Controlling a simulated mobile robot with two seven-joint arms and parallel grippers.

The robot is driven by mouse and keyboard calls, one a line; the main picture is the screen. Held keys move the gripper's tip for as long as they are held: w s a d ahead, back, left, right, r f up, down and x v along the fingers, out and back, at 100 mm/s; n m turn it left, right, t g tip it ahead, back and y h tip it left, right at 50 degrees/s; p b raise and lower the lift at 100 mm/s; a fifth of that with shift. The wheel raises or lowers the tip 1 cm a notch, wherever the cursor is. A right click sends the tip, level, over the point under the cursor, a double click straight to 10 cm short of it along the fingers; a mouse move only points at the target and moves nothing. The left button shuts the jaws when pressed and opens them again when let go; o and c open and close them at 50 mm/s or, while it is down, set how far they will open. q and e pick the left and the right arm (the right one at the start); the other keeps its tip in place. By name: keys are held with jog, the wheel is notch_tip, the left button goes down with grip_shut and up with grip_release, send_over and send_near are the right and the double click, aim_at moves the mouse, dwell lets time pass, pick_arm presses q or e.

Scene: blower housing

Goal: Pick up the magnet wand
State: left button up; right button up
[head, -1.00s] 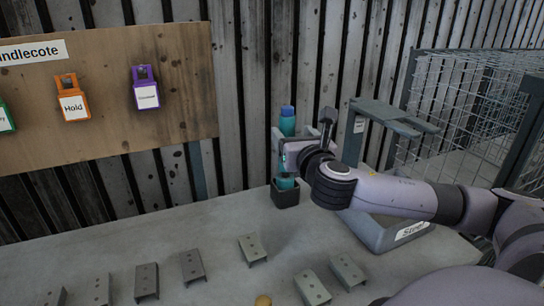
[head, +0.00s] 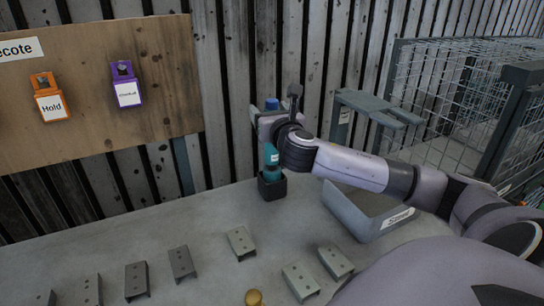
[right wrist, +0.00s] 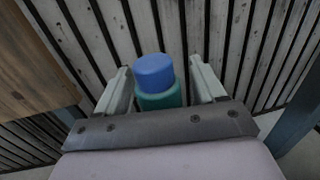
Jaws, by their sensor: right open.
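The magnet wand (head: 271,160) is a teal cylinder with a blue top (head: 271,104). It stands upright in a small black holder (head: 272,187) on the bench. My right gripper (head: 267,122) is at the upper part of the wand and hides part of it in the head view. In the right wrist view the blue top (right wrist: 154,72) and teal body (right wrist: 160,99) show between the two spread fingers of my right gripper (right wrist: 161,78). Gaps show on both sides. My left gripper is not in view.
A grey tray (head: 352,213) with a label stands right of the holder. A grey stand (head: 372,106) and wire mesh cage (head: 440,95) are behind. Several metal brackets (head: 241,243) and a brass piece (head: 253,297) lie in front.

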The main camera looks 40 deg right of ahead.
grip_shut()
jog(key=shift+w+r, duration=0.1)
jog(key=shift+r, duration=0.1)
